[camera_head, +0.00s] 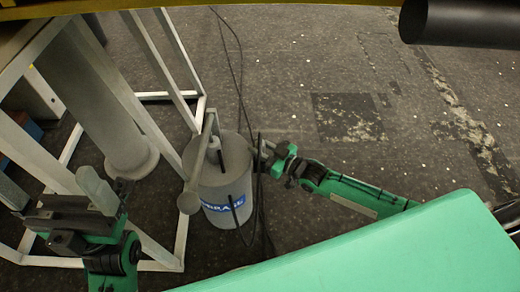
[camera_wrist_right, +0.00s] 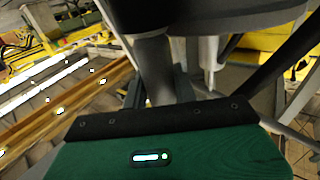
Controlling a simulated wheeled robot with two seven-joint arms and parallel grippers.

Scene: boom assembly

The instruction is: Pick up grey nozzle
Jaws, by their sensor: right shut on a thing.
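A grey canister (camera_head: 221,180) with a blue label stands upright on the floor, with a grey lever (camera_head: 198,160) on top. My right gripper (camera_head: 263,155) is close against the canister's right side in the head view. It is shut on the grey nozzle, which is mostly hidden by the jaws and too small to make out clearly. In the right wrist view, grey parts show just beyond the dark gripper housing. My left gripper (camera_head: 90,202) is at the lower left, apart from the canister. A pale grey block shows at its tip, and its jaw opening is unclear.
A white metal frame (camera_head: 187,225) stands left of the canister, with a thick grey pillar (camera_head: 125,145) inside it. Thin dark hoses (camera_head: 236,75) run down beside the canister. A green surface (camera_head: 400,250) fills the lower right. The floor at the back right is open.

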